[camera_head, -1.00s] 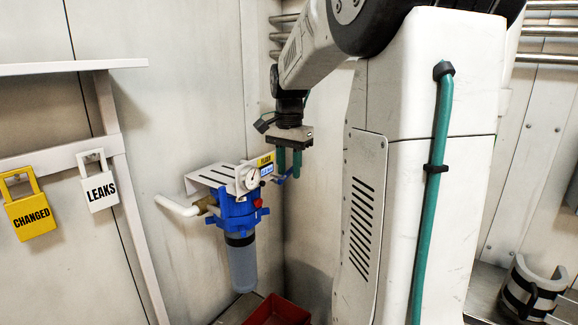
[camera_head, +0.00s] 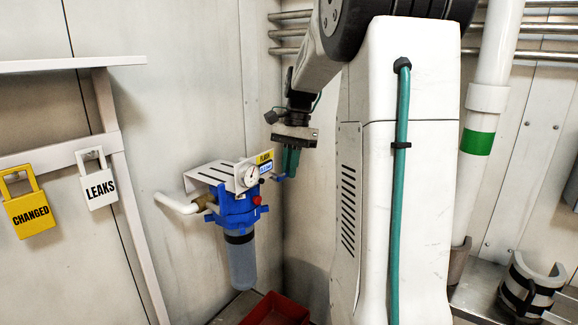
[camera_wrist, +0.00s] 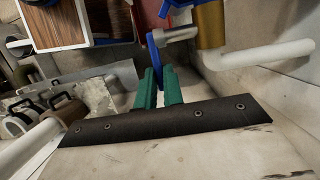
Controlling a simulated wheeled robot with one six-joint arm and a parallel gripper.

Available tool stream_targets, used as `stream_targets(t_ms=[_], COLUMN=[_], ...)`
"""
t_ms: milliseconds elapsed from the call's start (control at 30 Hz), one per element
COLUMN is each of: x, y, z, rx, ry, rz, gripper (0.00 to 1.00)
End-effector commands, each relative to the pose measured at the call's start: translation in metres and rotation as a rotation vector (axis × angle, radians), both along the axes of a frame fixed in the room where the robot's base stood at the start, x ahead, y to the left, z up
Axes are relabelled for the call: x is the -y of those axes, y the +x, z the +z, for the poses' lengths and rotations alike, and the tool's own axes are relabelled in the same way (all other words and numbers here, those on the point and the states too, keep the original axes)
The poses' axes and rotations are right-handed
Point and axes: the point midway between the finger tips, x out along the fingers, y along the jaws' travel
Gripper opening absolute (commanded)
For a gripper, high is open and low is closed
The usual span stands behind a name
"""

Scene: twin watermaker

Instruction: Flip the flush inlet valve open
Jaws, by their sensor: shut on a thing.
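The flush inlet valve has a blue lever handle, seen in the wrist view (camera_wrist: 153,58) and as a small blue end in the head view (camera_head: 280,178). In the wrist view it joins a silver stem (camera_wrist: 180,33) beside a brass fitting (camera_wrist: 210,25). My gripper (camera_head: 291,161) points down at the right of the filter unit. Its green fingers (camera_wrist: 158,84) are shut on the lever, one on each side. The lever's lower end is partly hidden between them. The blue filter head (camera_head: 236,205) with a clear bowl hangs under a white bracket.
A pressure gauge (camera_head: 250,175) sits close left of my gripper. A white pipe (camera_head: 178,204) leaves the filter's left side. A red bin (camera_head: 275,311) stands below. Tags on a rack (camera_head: 99,188) hang at the left. The corner wall is close behind.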

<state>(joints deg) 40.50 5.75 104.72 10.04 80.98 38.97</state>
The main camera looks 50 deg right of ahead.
Motion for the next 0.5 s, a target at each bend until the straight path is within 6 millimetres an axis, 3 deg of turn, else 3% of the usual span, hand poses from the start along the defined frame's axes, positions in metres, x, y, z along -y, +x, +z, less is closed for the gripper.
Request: stream_targets(t_ms=[67, 100, 167, 500], x=[0.0002, 0.0002, 0.0001, 0.0006], y=[0.0001, 0.0002, 0.0002, 0.0005], z=[-0.0002, -0.0002, -0.0002, 0.0032], rx=[0.0, 0.0, 0.0, 0.001], ry=[-0.001, -0.001, -0.001, -0.002], rz=[0.0, 0.0, 0.0, 0.001], gripper=[0.0, 0.15, 0.31, 0.31])
